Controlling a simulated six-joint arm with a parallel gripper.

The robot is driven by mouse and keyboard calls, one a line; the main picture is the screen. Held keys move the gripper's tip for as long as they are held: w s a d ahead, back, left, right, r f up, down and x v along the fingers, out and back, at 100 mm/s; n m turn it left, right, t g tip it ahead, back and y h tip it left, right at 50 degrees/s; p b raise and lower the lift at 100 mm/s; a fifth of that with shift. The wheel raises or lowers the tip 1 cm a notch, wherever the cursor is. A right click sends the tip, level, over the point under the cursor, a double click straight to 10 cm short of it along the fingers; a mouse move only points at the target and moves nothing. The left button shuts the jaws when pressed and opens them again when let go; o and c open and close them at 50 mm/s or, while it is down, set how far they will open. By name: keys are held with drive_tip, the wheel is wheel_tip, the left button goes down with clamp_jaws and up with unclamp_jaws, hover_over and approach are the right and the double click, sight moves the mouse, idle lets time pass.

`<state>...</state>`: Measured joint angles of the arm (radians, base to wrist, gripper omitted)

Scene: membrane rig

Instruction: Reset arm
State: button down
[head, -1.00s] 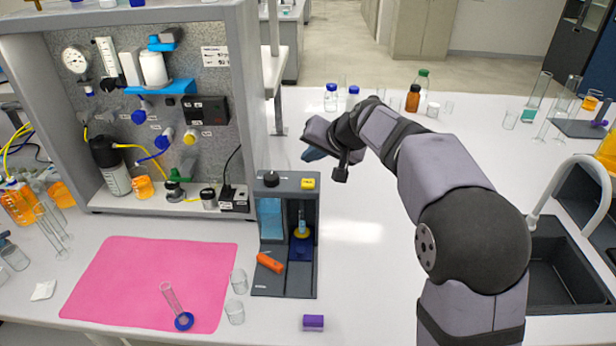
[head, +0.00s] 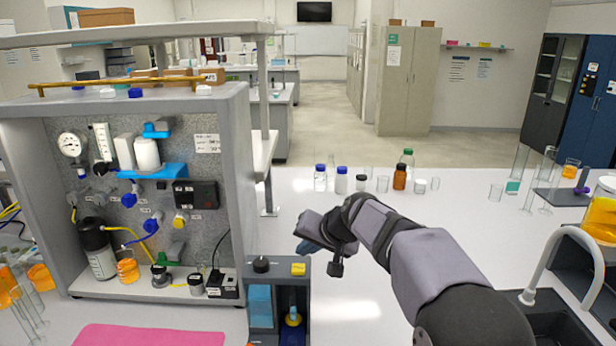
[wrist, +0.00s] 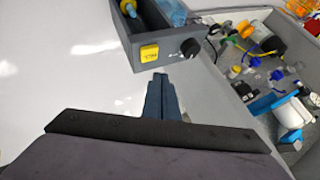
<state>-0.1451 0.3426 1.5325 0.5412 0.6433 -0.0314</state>
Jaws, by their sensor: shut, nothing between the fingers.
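My arm reaches in from the lower right of the head view. My gripper (head: 307,248) hangs over the white bench, just right of the rig's grey panel and above the back of a small dark station (head: 262,292). In the wrist view my gripper (wrist: 161,78) shows its two blue-grey fingers together, with nothing between them. The fingertips point toward the station's end face (wrist: 165,48), which has a yellow button (wrist: 149,54) and a black knob (wrist: 189,47). They look apart from it.
The membrane rig (head: 240,180) stands left, with a gauge, tubing and valves. Several bottles (head: 341,180) line the bench's back edge. A sink (head: 560,322) and tap are at the right. A pink mat (head: 150,336) lies front left.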

drive_tip(key=s+d+f+g+h, duration=0.1)
drive_tip(key=s+d+f, duration=0.4)
drive_tip(key=s, duration=0.6)
drive_tip(key=s+d+f+n+g+h, duration=0.1)
drive_tip(key=s+d+f, duration=0.5)
drive_tip(key=s, duration=0.6)
drive_tip(key=s+d+f+g+h, duration=0.3)
drive_tip(key=s+d+f+g, duration=0.2)
drive_tip(key=s, duration=0.7)
wheel_tip(320, 180, down, 2)
drive_tip(key=shift+d+f+n, duration=0.15)
drive_tip(key=shift+f+n, duration=0.05)
drive_tip(key=shift+n, duration=0.2)
